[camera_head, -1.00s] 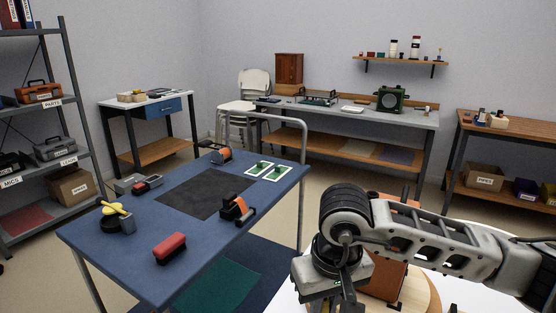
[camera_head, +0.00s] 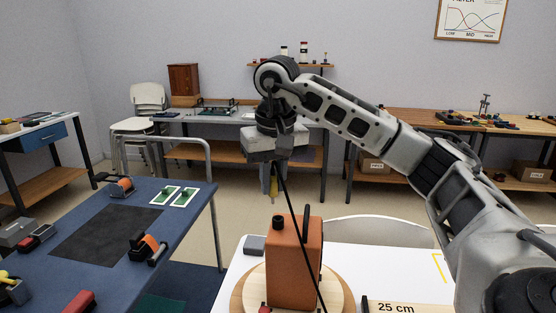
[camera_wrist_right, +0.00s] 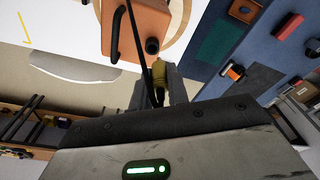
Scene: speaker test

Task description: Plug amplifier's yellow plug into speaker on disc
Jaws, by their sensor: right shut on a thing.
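My right gripper (camera_head: 273,188) hangs above and just left of the speaker's top in the head view. It is shut on the yellow plug (camera_wrist_right: 158,72), whose tip points down below the fingers. A black cable runs from the gripper down across the speaker's face. The speaker (camera_head: 292,268) is an orange-brown box standing upright on the round wooden disc (camera_head: 342,286). In the right wrist view the speaker (camera_wrist_right: 165,22) shows a black handle and a round black fitting near the plug, apparently with a gap between. I cannot make out the amplifier. My left gripper is not in view.
The white table (camera_head: 388,258) has a free stretch right of the disc. A "25 cm" strip (camera_head: 398,307) lies at its front, and a small dark block (camera_head: 254,245) stands behind the disc. A blue bench (camera_head: 185,231) with several tools stands left.

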